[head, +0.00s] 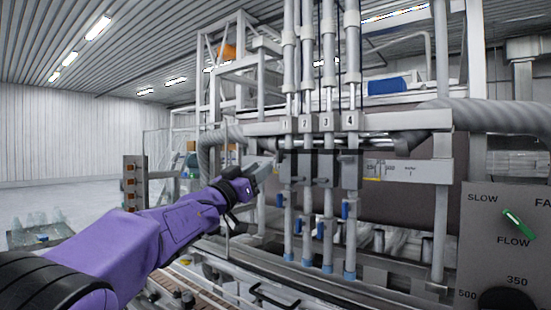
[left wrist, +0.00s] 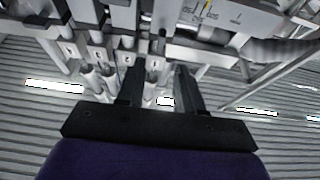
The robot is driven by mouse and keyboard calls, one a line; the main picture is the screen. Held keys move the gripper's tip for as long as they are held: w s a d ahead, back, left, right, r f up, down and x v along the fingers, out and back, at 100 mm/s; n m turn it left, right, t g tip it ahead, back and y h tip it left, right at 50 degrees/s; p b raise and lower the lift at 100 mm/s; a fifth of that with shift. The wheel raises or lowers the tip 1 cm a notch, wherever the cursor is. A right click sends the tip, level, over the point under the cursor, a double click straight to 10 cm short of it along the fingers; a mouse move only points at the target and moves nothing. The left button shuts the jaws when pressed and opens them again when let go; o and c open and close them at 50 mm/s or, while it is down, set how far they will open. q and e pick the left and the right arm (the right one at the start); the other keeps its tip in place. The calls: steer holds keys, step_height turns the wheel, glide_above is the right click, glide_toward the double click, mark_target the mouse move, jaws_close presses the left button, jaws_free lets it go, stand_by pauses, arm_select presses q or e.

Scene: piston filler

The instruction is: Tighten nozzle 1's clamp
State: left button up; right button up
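Nozzle 1 (head: 288,215) is the leftmost of the upright grey pipes in the head view, under the label "1" on the crossbar. Its clamp looks to be the dark grey block (head: 289,166) on that pipe below the crossbar. My left gripper (head: 264,169) is just left of this block; whether they touch cannot be told. In the left wrist view, which looks upside down, the two dark fingers (left wrist: 161,72) stand apart with nothing gripped between them. A numbered label and pipe show beyond the gap. The clamp's tightening part cannot be made out. My right gripper is out of view.
Nozzles 2, 3 and 4 (head: 349,215) stand close to the right, with blue-handled valves below. A crossbar (head: 320,123) runs above the blocks. A control panel (head: 505,250) with a green-handled knob (head: 519,224) is at the right. A ribbed hose (head: 490,115) crosses behind.

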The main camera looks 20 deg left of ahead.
mark_target(277, 157)
arm_select(q)
steer(key=p+x, duration=0.4)
steer(key=x, duration=0.3)
steer(key=shift+w+r, duration=0.2)
steer(key=shift+w, duration=0.1)
steer(key=shift+w+d+p, duration=0.2)
steer(key=shift+w+p, duration=0.1)
steer(key=shift+w, duration=0.1)
steer(key=shift+w+f, duration=0.1)
jaws_close()
